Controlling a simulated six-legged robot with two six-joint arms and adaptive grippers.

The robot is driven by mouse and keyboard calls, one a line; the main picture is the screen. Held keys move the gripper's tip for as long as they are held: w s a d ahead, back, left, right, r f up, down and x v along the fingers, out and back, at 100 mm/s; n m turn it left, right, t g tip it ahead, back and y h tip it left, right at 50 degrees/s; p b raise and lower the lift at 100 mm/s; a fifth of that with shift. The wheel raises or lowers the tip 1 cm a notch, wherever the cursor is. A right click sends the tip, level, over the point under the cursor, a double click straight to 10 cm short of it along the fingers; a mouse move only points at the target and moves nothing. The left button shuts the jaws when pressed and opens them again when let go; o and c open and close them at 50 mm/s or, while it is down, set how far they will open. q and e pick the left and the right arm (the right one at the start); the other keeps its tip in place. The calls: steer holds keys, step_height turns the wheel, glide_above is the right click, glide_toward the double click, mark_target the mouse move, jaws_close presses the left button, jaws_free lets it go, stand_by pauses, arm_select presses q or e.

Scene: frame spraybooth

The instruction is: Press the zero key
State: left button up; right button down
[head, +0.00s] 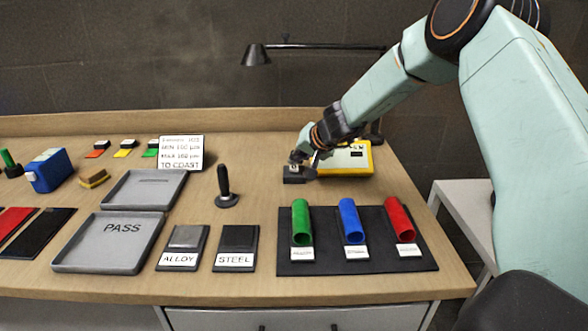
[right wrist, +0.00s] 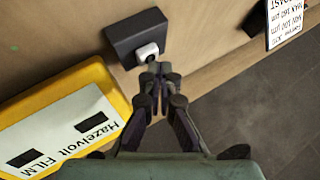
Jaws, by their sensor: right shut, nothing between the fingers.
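The zero key is a small white key (right wrist: 147,53) on a dark block (right wrist: 133,32) in the right wrist view. In the head view the dark block (head: 293,179) sits on the bench, left of the yellow gauge case. My right gripper (right wrist: 159,69) is shut and empty, its fingertips right beside the key's lower edge in the wrist view. I cannot tell whether they touch it. In the head view the right gripper (head: 301,159) is over the block and partly covers it. My left gripper is not in view.
The yellow case (right wrist: 70,120) marked Hazelvolt Film lies close to the block. A black mat (head: 340,262) with green, blue and red tubes lies in front. A dark-handled stamp-like tool (head: 225,190) stands to the left. A lamp (head: 257,55) stands behind.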

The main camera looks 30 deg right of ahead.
mark_target(296, 168)
steer(key=shift+s+f+b, duration=0.1)
steer(key=shift+f+b, duration=0.4)
steer(key=shift+b, duration=0.15)
stand_by(0.8)
steer(key=shift+r, duration=0.1)
stand_by(0.4)
steer(key=shift+r+p, duration=0.85)
steer(key=shift+p, duration=0.05)
steer(key=shift+r, duration=0.15)
step_height(296, 168, up, 5)
steer(key=p, duration=0.4)
steer(key=shift+p, duration=0.35)
